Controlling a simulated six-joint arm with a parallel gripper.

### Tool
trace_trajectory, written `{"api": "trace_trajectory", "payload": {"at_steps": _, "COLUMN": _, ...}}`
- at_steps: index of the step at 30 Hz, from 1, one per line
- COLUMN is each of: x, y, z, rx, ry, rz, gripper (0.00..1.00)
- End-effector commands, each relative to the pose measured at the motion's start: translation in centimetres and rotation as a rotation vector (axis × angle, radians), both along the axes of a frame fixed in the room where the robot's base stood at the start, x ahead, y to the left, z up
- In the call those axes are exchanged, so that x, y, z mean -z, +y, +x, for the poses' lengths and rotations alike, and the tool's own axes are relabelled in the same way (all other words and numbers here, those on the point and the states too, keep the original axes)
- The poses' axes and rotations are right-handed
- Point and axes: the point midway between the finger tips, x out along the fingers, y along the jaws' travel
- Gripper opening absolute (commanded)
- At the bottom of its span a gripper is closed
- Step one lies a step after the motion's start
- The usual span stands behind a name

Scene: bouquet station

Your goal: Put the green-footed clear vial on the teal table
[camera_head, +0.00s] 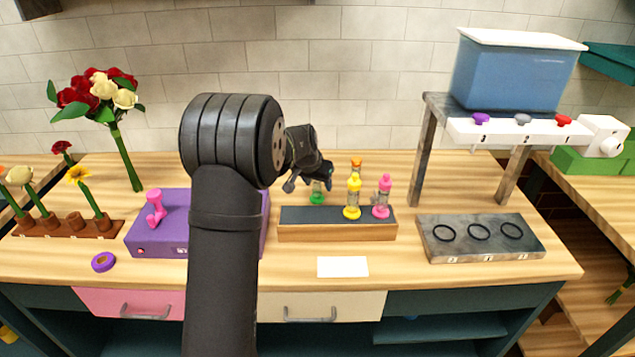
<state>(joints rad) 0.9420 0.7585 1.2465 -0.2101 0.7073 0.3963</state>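The green-footed clear vial (317,198) is upright at the back left of a wooden block with a dark top. Only its green foot and a little of its clear body show. My gripper (318,182) is right above it and overlaps its upper part. The fingers are small and dark here, so I cannot tell whether they are closed on the vial. A teal surface (612,62) shows at the upper right edge, cut off by the frame; I cannot tell if it is the teal table.
Beside the vial stand a yellow vial (353,200), a pink vial (382,198) and an orange-topped one (356,165) behind. The wooden block (340,232) bears them. A grey stand with a blue tank (515,75) and a ringed slab (480,250) are at right; a purple box (160,242) is left.

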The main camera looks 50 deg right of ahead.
Motion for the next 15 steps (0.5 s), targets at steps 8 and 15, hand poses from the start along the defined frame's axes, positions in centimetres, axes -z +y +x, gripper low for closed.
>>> {"api": "trace_trajectory", "payload": {"at_steps": 8, "x": -1.3, "y": 0.4, "z": -0.1, "rx": -0.001, "ry": -0.002, "rz": -0.002, "gripper": 0.51}}
{"api": "trace_trajectory", "payload": {"at_steps": 15, "x": -5.5, "y": 2.4, "z": -0.7, "rx": -0.001, "ry": -0.003, "rz": -0.003, "gripper": 0.51}}
